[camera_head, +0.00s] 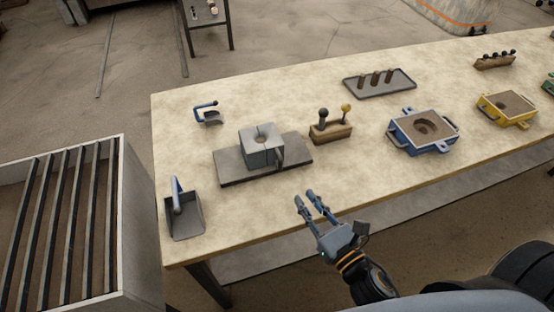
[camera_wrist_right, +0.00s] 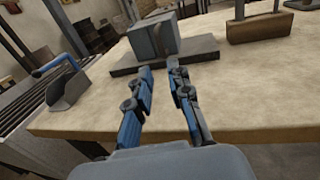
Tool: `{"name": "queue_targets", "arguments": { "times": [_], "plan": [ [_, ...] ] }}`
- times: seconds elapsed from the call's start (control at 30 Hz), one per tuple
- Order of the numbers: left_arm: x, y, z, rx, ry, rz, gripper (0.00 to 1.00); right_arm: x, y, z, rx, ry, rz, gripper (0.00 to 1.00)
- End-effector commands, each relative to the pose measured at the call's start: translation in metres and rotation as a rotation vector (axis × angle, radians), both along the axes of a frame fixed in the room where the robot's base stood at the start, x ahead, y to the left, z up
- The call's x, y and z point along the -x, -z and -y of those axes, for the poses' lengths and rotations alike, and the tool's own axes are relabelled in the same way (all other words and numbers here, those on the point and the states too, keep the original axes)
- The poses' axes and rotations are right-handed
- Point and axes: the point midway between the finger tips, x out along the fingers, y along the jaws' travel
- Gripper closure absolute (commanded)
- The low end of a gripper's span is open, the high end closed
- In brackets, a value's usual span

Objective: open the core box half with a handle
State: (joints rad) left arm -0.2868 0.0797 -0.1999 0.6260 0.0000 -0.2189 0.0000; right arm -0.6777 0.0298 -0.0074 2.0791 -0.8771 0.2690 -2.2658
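The core box (camera_head: 262,146) is a grey block with a round hole in its top. It sits on a dark flat plate (camera_head: 237,170) on the table, and a dark handle (camera_head: 279,152) shows on its right front side. The box also shows in the right wrist view (camera_wrist_right: 153,38), beyond the fingertips. My right gripper (camera_head: 314,198) is open and empty over the table's front part, to the right of and nearer than the plate. In the wrist view its fingers (camera_wrist_right: 162,72) are apart with nothing between them. My left gripper is not in view.
A wooden block with two knobbed tools (camera_head: 331,133) stands right of the box. A blue-handled scoop (camera_head: 186,224) and a small blue-handled tool (camera_head: 208,114) lie left. Blue (camera_head: 422,131) and yellow (camera_head: 507,109) mould boxes stand right. The table front near my gripper is clear.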

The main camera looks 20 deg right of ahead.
Motion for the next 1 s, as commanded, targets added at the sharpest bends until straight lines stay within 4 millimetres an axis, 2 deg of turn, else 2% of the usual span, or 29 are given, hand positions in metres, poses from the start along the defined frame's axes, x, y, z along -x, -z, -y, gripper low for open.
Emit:
{"name": "queue_targets", "arguments": {
  "times": [0.33,0.6,0.8,1.0],
  "plan": [
    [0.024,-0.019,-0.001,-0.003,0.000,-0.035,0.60,-0.062,-0.004,-0.014,-0.002,-0.001,0.003,0.80],
    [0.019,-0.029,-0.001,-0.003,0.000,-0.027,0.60,-0.108,-0.002,-0.025,-0.003,0.000,0.000,0.80],
    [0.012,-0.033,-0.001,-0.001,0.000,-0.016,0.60,-0.125,-0.001,-0.030,-0.003,0.000,-0.001,0.80],
    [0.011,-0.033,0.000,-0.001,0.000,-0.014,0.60,-0.127,0.001,-0.030,-0.002,0.000,-0.003,0.80]
  ]
}}
